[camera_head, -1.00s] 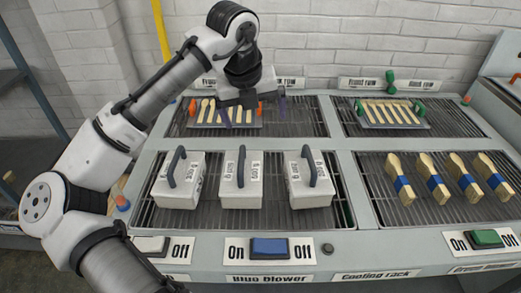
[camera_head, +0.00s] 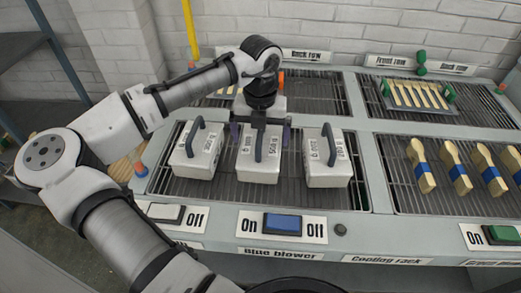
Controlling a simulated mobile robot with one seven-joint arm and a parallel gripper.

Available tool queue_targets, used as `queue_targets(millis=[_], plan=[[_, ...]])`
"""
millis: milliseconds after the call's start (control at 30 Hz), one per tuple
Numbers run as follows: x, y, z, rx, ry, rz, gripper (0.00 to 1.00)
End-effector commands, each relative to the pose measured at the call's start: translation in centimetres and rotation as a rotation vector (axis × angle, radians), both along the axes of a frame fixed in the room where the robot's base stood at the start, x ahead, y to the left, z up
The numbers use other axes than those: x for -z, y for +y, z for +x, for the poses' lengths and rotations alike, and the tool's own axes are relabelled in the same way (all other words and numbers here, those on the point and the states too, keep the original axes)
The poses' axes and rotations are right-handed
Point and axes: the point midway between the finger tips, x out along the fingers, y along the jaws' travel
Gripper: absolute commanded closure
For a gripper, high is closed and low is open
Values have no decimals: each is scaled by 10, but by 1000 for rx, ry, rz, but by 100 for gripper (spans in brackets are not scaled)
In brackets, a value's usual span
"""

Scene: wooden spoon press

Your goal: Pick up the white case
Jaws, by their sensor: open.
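Three white cases with dark handles and printed labels stand in a row on the front left grate: a left case (camera_head: 190,163), a middle case (camera_head: 262,172) and a right case (camera_head: 330,173). My gripper (camera_head: 261,137) is open, pointing down at the middle case. Its dark fingers show to either side of that case's handle, near the case's upper back part. I cannot tell whether they touch it. Nothing shows held between the fingers.
A blue switch (camera_head: 282,224) and a white switch (camera_head: 167,213) sit on the front edge. A tray of spoons (camera_head: 418,96) lies on the back right grate. The back left grate is partly hidden by my arm.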

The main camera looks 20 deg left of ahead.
Motion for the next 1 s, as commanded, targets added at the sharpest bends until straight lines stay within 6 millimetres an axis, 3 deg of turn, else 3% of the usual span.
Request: queue_targets(millis=[233,533,867,1000], plan=[[31,0,0,0,1,2,0],[36,0,0,0,-1,0,0],[36,-1,0,0,-1,0,43],[35,0,0,0,-2,1,45]])
